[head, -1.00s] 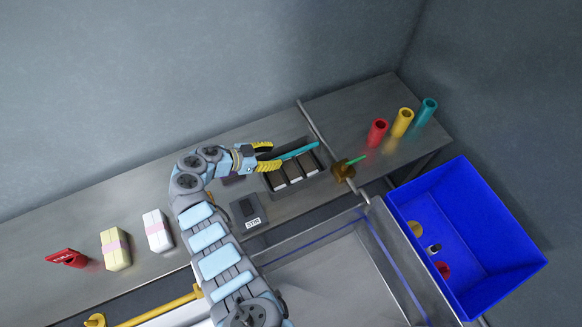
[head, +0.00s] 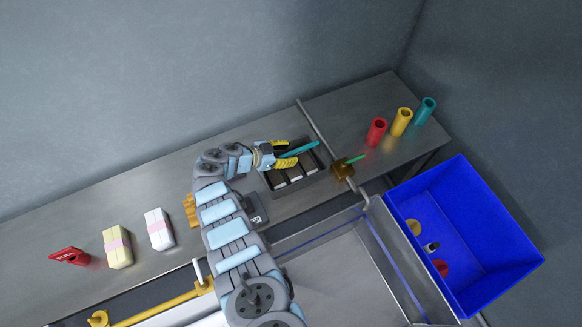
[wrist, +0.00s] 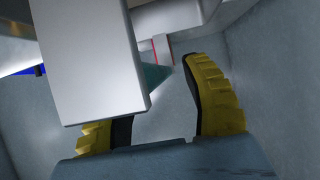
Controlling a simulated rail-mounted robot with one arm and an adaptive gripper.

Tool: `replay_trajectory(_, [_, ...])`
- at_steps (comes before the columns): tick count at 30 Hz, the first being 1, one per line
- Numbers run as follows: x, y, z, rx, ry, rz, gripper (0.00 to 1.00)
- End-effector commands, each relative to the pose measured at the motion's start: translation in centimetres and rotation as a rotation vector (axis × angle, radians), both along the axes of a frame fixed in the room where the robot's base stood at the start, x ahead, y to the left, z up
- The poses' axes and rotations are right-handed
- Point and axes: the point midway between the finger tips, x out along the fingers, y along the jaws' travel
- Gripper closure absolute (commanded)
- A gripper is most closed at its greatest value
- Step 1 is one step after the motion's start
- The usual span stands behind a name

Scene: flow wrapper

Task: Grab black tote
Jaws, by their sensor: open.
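The black tote (head: 301,181) sits on the steel bench in the head view, with several dark, pale-edged items standing in it. A teal bar (head: 305,148) runs across its top; I cannot tell whether it is the tote's handle. My gripper (head: 286,152), with yellow ribbed fingers, is open over the tote's left part. The bar's near end seems to lie between the fingers in the head view; contact is not clear. The wrist view shows both fingers apart (wrist: 160,115), with a teal shape (wrist: 154,77) beyond them. My arm and fingers hide the tote's left side.
Red (head: 376,132), yellow (head: 401,122) and teal (head: 425,110) cylinders stand at the right. A brown block (head: 343,171) and rail (head: 322,138) lie just right of the tote. A blue bin (head: 490,225) stands lower right. Wrapped packs (head: 117,248) are at left.

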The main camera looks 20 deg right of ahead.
Motion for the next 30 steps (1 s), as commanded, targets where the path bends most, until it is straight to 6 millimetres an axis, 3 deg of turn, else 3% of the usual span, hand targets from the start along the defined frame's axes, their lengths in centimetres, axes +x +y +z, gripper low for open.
replay_trajectory(15, [-0.02,-0.92,-0.60,0.001,0.001,0.003,0.52])
replay_trajectory(21, [-0.01,-0.93,-0.58,0.001,0.001,0.002,1.00])
replay_trajectory(30, [0.00,-0.96,-0.54,0.000,0.001,0.003,1.00])
